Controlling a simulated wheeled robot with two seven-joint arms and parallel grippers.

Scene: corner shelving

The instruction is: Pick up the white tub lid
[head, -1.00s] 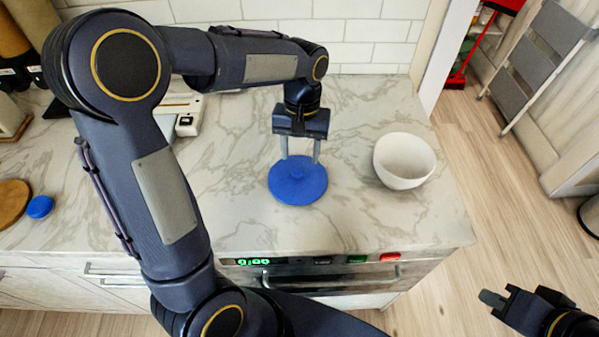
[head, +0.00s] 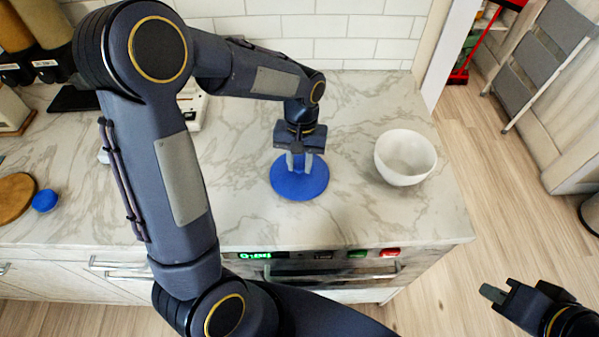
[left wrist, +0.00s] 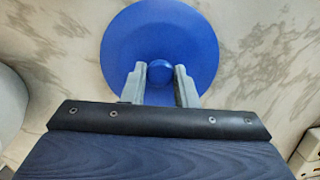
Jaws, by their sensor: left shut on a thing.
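A round blue lid (head: 300,184) with a small round knob lies on the marble counter, left of a white bowl. No white lid shows. My left gripper (head: 300,163) points down over the blue lid, its fingers close together at the lid's middle. In the left wrist view, the fingers (left wrist: 160,85) are on both sides of the blue knob (left wrist: 160,71) and shut on it. The lid looks flat on the counter. My right gripper (head: 499,295) is at the lower right, over the floor, away from the counter; its opening is unclear.
The open white bowl (head: 405,158) stands upright near the counter's right edge. A small blue cap (head: 45,201) and a round wooden board (head: 15,193) are at the far left. The marble counter (head: 370,215) is clear in front of the bowl.

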